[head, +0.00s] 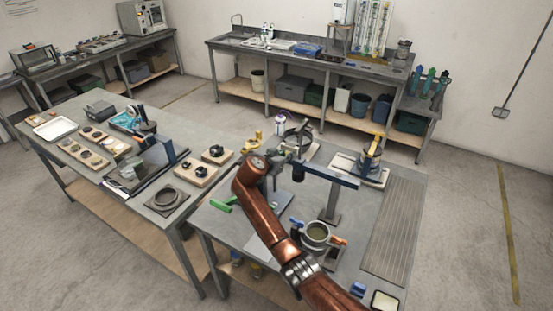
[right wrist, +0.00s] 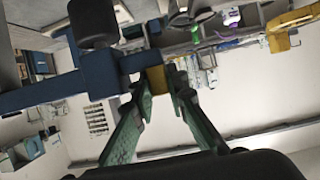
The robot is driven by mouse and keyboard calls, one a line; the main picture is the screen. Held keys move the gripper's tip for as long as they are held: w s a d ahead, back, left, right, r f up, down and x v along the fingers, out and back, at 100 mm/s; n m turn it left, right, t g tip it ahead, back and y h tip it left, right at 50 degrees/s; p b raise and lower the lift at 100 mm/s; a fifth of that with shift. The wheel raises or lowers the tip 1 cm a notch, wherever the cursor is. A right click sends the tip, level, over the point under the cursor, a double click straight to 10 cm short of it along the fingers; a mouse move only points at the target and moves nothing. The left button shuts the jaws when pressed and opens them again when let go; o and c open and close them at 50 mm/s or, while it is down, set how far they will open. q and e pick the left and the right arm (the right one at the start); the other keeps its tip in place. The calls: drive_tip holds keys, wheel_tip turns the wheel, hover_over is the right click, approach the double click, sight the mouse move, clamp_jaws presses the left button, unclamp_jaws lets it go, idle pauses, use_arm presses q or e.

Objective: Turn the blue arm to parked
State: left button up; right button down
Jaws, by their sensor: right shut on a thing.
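The blue arm (head: 335,176) is a dark blue bar on a grey post (head: 332,203), on the near table right of centre. It also shows in the right wrist view (right wrist: 62,91), coming in from the left with a yellow piece (right wrist: 157,79) at its end. My right gripper (head: 283,161) is at the left end of the bar. In the right wrist view its green fingers (right wrist: 160,84) lie on both sides of the yellow piece, shut on it. The parked mark cannot be made out. My left gripper is not in view.
A pot (head: 317,233) with blue and orange handles stands in front of the post. A canister (head: 370,157) on a light board is to the right, and a ribbed mat (head: 396,230) covers the right edge. A green piece (head: 222,206) lies left of my forearm.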

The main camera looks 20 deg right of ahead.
drive_tip(key=shift+w+d+r, duration=0.1)
drive_tip(key=shift+d+r, duration=0.15)
drive_tip(key=shift+r, duration=0.3)
drive_tip(key=c, duration=2.3)
unclamp_jaws()
drive_tip(key=shift+o, duration=0.7)
drive_tip(key=shift+w+d+f, duration=0.1)
drive_tip(key=shift+d+f, duration=0.05)
drive_tip(key=shift+f, duration=0.2)
drive_tip(key=shift+a, duration=0.25)
drive_tip(key=v, duration=1.1)
drive_tip(key=shift+s+a, duration=0.3)
